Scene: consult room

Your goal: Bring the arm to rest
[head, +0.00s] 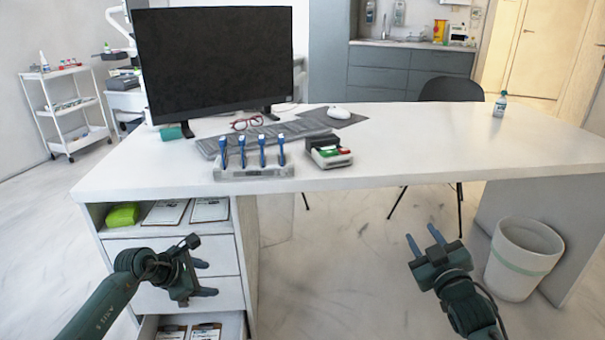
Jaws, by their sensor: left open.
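My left gripper (212,278) is in front of the white drawer unit (225,249) under the desk's left end. Its two blue fingers are apart, pointing right, with nothing between them. My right gripper (422,232) is over the open floor in front of the desk, left of the bin. Its fingers point up and away from me, are apart and hold nothing. Neither gripper appears to touch anything.
The white desk (430,140) carries a monitor (215,65), a keyboard (262,136), a rack of blue-topped items (253,173) and a small bottle (500,104). The bottom drawer (232,325) is open, with clipboards inside. A bin (522,260) stands at right.

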